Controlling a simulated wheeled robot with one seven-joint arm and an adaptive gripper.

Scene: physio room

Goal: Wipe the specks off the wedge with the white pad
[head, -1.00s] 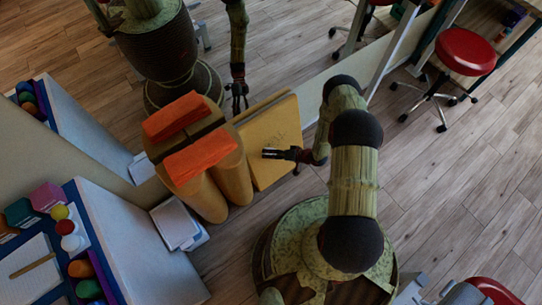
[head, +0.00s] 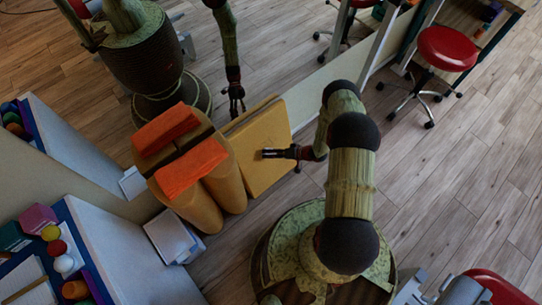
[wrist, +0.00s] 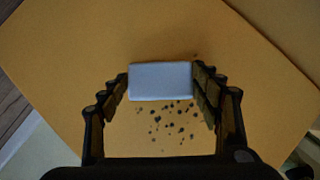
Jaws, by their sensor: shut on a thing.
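The wedge (head: 264,165) is a yellow-tan block with a flat face, standing beside the bolsters and against the mirror. In the wrist view its face (wrist: 75,70) fills most of the picture. My gripper (head: 268,154) is over the wedge's face, and in the wrist view (wrist: 161,82) its two fingers are shut on the white pad (wrist: 160,80) at its short sides. Dark specks (wrist: 174,122) lie on the face, mostly on the near side of the pad, with a few by its right end. Whether the pad touches the face cannot be told.
Tan bolsters (head: 228,188) with an orange cloth (head: 192,167) stand close left of the wedge. The mirror shows reflections of my arm and the bolsters.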

